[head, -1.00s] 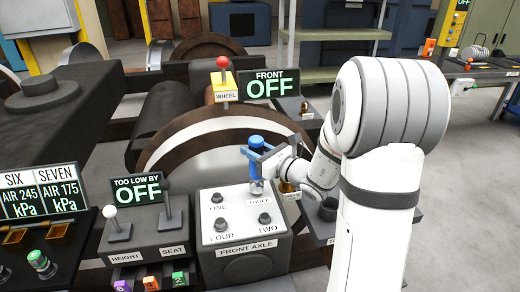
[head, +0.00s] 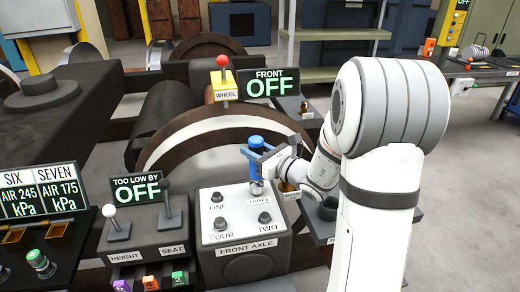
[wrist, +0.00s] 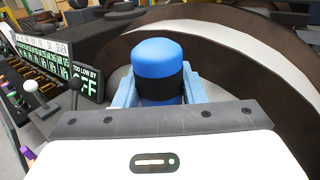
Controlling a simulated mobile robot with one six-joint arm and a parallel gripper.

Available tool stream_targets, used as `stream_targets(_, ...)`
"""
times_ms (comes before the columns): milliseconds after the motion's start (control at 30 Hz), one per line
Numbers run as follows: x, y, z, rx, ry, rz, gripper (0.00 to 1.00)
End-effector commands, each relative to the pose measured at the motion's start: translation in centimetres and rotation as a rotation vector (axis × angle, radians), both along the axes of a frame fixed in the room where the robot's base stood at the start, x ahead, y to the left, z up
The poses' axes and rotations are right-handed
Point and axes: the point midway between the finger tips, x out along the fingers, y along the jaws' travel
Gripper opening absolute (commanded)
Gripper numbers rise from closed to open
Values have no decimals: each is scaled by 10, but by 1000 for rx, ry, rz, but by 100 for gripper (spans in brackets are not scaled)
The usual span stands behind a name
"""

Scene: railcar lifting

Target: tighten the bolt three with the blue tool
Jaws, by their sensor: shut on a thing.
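The blue tool (head: 256,142) stands upright over the far right of the front axle box, at the bolt marked THREE. Its lower end (head: 257,187) meets the box there and hides that bolt. My gripper (head: 258,157) is shut on the tool from the right. The wrist view shows the tool's blue top (wrist: 158,58) between my light blue fingers. The front axle box (head: 245,262) has other dark bolts showing: ONE (head: 217,196), FOUR (head: 219,223) and TWO (head: 264,217).
A box with HEIGHT and SEAT levers (head: 145,240) stands left of the axle box, under a TOO LOW BY display (head: 139,188) reading OFF. A FRONT display (head: 268,87) reads OFF behind. A WHEEL lever (head: 224,84) stands beside it. A large wheel (head: 180,140) rises behind the box.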

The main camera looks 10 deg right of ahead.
Motion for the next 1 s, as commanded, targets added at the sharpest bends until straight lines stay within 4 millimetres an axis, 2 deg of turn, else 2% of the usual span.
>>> stream_targets(1000, 0, 0, -13, 0, 0, 0, 5)
